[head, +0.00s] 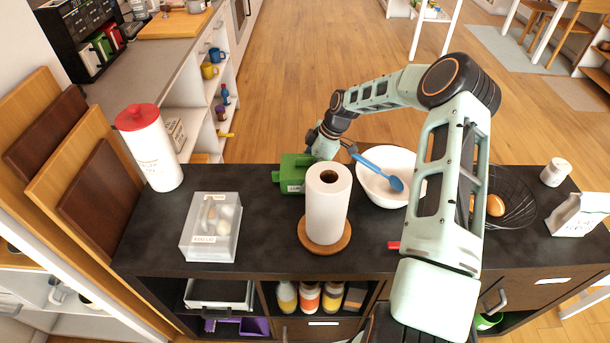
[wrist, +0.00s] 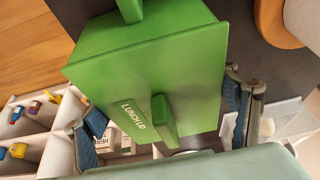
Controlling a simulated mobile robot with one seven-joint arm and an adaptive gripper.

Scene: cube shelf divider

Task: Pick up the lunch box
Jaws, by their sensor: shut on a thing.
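The green lunch box (head: 292,173) is at the back edge of the dark counter, left of and behind the paper towel roll. In the wrist view the lunch box (wrist: 150,65) fills the middle, with white lettering and a raised green handle. My gripper (head: 316,151) reaches it from behind and above. In the wrist view my gripper (wrist: 164,108) has one finger on each side of the box, shut on it. I cannot tell whether its base touches the counter.
The paper towel roll (head: 327,204) stands close in front of the box. A white bowl (head: 383,178) with a blue spoon (head: 386,176) is to the right. A clear container (head: 211,228) and a red-lidded canister (head: 150,148) are to the left. Bare counter lies between container and box.

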